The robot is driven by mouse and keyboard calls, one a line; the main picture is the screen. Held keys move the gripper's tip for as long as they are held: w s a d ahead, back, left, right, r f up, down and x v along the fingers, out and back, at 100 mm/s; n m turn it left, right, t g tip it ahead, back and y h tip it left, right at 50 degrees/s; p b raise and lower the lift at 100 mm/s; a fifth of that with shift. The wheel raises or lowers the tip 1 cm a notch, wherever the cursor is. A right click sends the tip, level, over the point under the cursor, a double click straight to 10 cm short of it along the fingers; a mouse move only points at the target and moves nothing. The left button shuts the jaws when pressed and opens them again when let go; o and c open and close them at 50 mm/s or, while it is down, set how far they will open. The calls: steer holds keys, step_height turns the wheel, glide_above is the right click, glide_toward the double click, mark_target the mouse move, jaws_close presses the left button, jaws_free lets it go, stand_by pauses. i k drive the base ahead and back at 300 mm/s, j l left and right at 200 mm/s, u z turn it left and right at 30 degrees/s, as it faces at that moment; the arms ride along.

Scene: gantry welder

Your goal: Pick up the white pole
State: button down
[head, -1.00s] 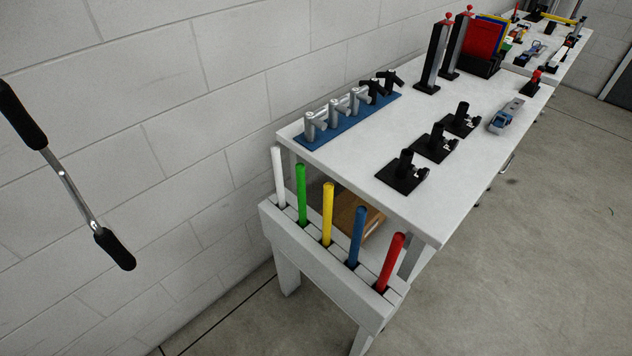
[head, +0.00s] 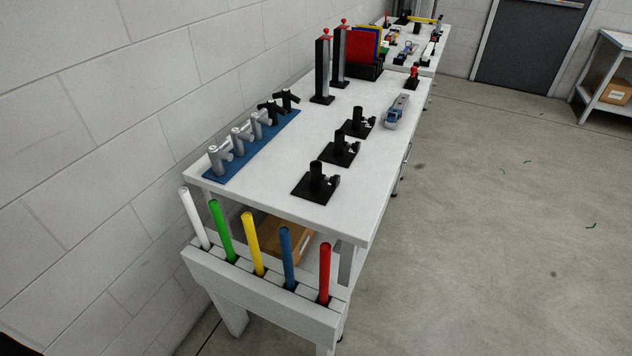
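The white pole (head: 194,218) stands in the leftmost slot of a white rack (head: 262,294) at the near end of the workbench, close to the wall. It leans a little, and its lower end is hidden in the slot. To its right in the same rack stand a green pole (head: 222,231), a yellow pole (head: 254,244), a blue pole (head: 287,258) and a red pole (head: 325,273). My gripper is not in view.
The white workbench (head: 345,205) holds black fixtures (head: 340,150), grey fittings on a blue mat (head: 222,172), and upright posts. A cardboard box (head: 285,238) sits below. The block wall is close on the left. Open floor (head: 500,230) lies right.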

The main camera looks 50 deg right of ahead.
mark_target(186, 196)
steer(key=i+j+u, duration=0.15)
steer(key=i+j, duration=0.3)
steer(key=i+j+u, duration=0.1)
steer(key=i+j, duration=0.2)
steer(key=i, duration=0.4)
